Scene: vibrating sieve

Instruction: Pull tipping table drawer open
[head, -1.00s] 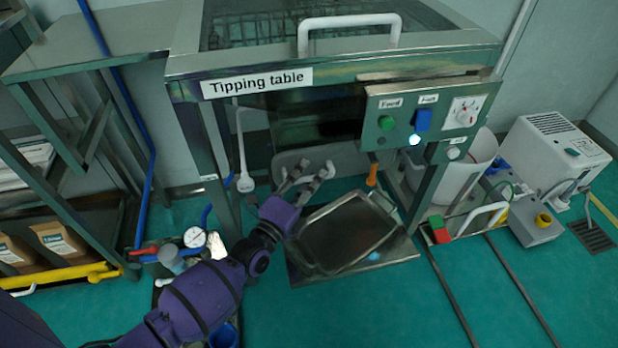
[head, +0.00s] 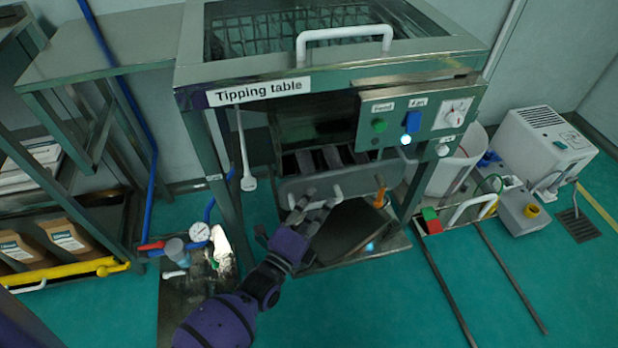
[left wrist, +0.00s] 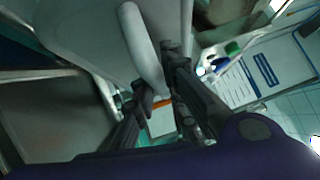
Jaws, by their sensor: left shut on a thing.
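The tipping table (head: 330,82) has a grey drawer front (head: 365,180) below its dark opening. The drawer stands partly out, with dark slots (head: 332,157) showing behind its front. My left gripper (head: 314,204) is shut on the drawer's white handle (head: 337,194) and hides its middle. In the left wrist view the white handle (left wrist: 140,45) runs down between the fingers (left wrist: 160,92), with the grey front (left wrist: 80,30) beside it. My right gripper is not in view.
A metal tray (head: 350,240) lies in shadow on the base below the drawer. An orange handle (head: 380,195) stands near the drawer's right end. A control panel (head: 425,112) is above right. A pressure gauge (head: 199,232) is at left.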

